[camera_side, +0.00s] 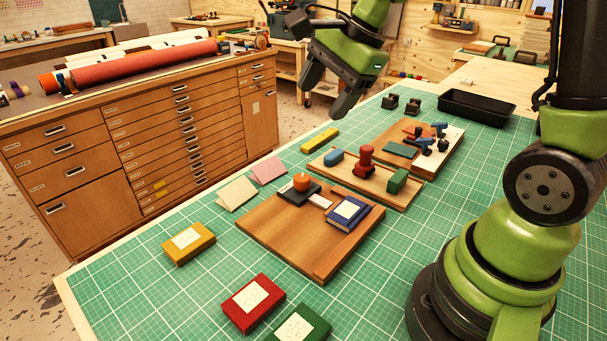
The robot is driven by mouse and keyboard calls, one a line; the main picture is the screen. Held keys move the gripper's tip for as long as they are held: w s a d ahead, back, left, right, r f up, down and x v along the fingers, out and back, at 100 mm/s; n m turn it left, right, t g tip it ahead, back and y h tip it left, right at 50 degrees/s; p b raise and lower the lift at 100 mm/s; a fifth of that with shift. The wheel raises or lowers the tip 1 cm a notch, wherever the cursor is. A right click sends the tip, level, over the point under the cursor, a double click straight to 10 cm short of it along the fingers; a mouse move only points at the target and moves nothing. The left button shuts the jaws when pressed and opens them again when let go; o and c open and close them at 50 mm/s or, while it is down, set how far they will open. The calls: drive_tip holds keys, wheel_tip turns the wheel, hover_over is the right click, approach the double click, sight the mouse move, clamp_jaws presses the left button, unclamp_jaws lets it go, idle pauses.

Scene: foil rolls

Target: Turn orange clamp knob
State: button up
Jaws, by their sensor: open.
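An orange knob (301,181) sits on a small dark block (291,194) near the back left of a wooden board (275,228). A light metal-looking piece (319,200) lies beside the block, towards a blue book-like block (347,212) with a pale label. My gripper (330,98) is above the far part of the table, well above and apart from the orange knob. Its two dark fingers point down and are spread, with nothing between them.
A second board (345,182) behind carries a red knob-like piece (364,160) and green and blue blocks. A black tray (477,107) stands at the back right. Yellow (188,243), red (252,302) and green (299,326) labelled boxes lie in front. The green mat left of the boards is partly clear.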

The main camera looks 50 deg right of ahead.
sight(303, 177)
drive_tip(key=w+d+f+m+g, duration=0.1)
drive_tip(key=w+d+f+m, duration=0.2)
drive_tip(key=f+m, duration=0.25)
drive_tip(key=w+d+f+m, duration=0.2)
drive_tip(key=d+f+m, duration=0.2)
drive_tip(key=f, duration=0.3)
drive_tip(key=x, duration=0.9)
drive_tip(key=shift+w+a+f, duration=0.1)
drive_tip(key=shift+a+f, duration=0.1)
drive_tip(key=shift+a, duration=0.2)
drive_tip(key=shift+c, duration=0.2)
drive_tip(key=shift+y, duration=0.3)
drive_tip(key=c, duration=0.9)
